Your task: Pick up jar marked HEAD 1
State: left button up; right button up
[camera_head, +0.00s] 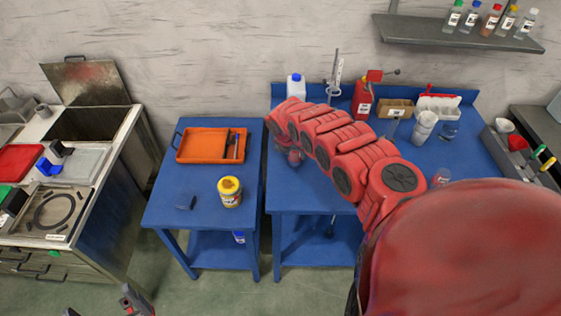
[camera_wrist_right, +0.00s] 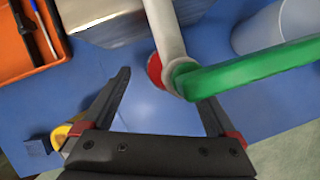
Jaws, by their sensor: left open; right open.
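A jar with a yellow lid (camera_head: 229,191) stands upright on the small blue table (camera_head: 165,207); its label is too small to read, so I cannot tell whether it is HEAD 1. A yellow patch, probably its lid, shows in the right wrist view (camera_wrist_right: 62,133), partly behind my gripper. My right gripper (camera_wrist_right: 168,88) is open, with a pale rod and a green bar crossing the space beyond its fingers; neither appears gripped. In the head view it is mostly hidden by my red arm, right of the jar. My left gripper (camera_head: 102,306) is open and empty, partly cut off at the bottom edge.
The larger blue table (camera_head: 300,200) holds a white bottle (camera_head: 296,87), a red bottle (camera_head: 362,100) and cups (camera_head: 424,126). Several bottles stand on the shelf (camera_head: 455,34).

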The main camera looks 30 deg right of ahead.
jog(key=shift+w+d+f, duration=0.1)
jog(key=shift+d+f, duration=0.05)
jog(key=shift+f, duration=0.2)
jog(key=shift+d, duration=0.25)
jog(key=shift+s+d, duration=0.2)
jog(key=shift+d, duration=0.05)
jog(key=shift+s+d, duration=0.1)
jog(key=shift+d, duration=0.05)
jog(key=shift+c, duration=0.5)
jog(key=shift+a+r, duration=0.1)
jog(key=shift+a, duration=0.25)
jog(key=c, duration=0.7)
jog(key=shift+d, duration=0.15)
grip_shut()
jog(key=shift+r, duration=0.1)
